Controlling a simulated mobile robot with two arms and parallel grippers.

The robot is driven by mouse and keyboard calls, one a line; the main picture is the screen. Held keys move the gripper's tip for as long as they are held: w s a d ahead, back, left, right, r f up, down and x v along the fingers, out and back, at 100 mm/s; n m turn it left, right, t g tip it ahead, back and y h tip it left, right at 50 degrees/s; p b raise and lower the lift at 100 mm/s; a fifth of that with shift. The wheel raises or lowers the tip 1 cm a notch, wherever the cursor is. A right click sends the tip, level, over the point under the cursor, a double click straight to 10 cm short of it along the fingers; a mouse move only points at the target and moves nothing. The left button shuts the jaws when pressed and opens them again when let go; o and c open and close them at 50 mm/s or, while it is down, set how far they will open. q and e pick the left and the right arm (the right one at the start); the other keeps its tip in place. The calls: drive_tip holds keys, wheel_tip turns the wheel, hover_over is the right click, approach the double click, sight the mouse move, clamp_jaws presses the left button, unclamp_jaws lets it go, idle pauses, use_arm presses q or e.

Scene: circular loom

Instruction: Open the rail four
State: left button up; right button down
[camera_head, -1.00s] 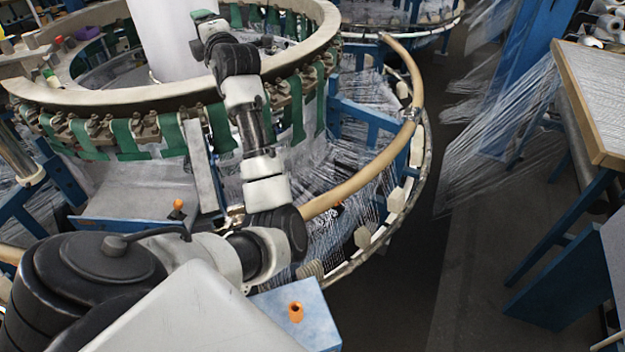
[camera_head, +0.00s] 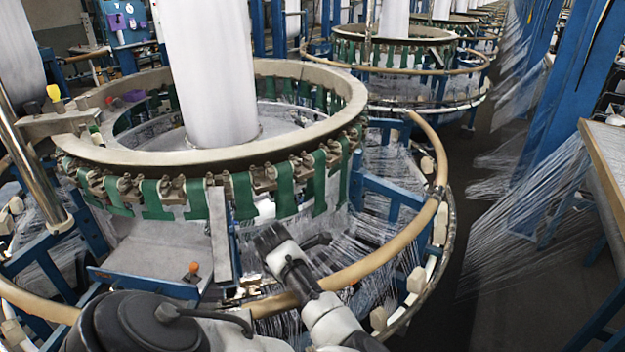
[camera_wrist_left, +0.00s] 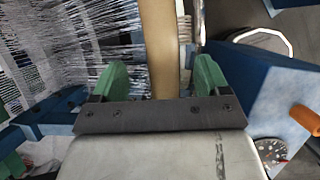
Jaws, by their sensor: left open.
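The rail is a tan curved bar (camera_head: 375,255) ringing the loom at about its lower front and right side. In the left wrist view the rail (camera_wrist_left: 159,45) runs down between the two green fingertips of my left gripper (camera_wrist_left: 161,78). The gripper is open, with a finger on each side of the rail and a gap on both sides. In the head view my left arm crosses the front of the rail, and the fingers cannot be made out there. My right gripper is not in view.
White threads (camera_head: 345,245) fan out inside the rail. A blue box with an orange knob (camera_wrist_left: 305,118) stands right of the gripper in the wrist view. Another orange knob (camera_head: 193,268) is at the loom's front. A dark aisle floor (camera_head: 480,230) lies to the right.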

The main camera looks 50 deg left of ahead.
use_arm(q)
drive_tip(key=x, duration=0.7)
drive_tip(key=shift+p, duration=0.3)
drive_tip(key=c, duration=1.3)
drive_tip(key=shift+o, duration=0.2)
drive_tip(key=shift+g, duration=0.5)
drive_tip(key=r+p, duration=0.1)
drive_tip(key=r, duration=0.1)
drive_tip(key=r+p, duration=0.4)
drive_tip(key=r, duration=0.1)
drive_tip(key=shift+w+a+r, duration=0.1)
drive_tip(key=shift+w+a, duration=0.1)
drive_tip(key=shift+w, duration=0.1)
drive_tip(key=w+a+r+g+h+p, duration=0.1)
drive_tip(key=w+r+g, duration=0.2)
drive_tip(key=r, duration=1)
drive_tip(key=w+a+r+g, duration=0.2)
drive_tip(key=w+r, duration=0.5)
drive_tip(key=r, duration=0.7)
drive_tip(key=shift+w+r+n+g+h+p, duration=0.25)
drive_tip(key=shift+w+n+g+h+p, duration=0.05)
drive_tip(key=shift+w+g+h+p, duration=0.1)
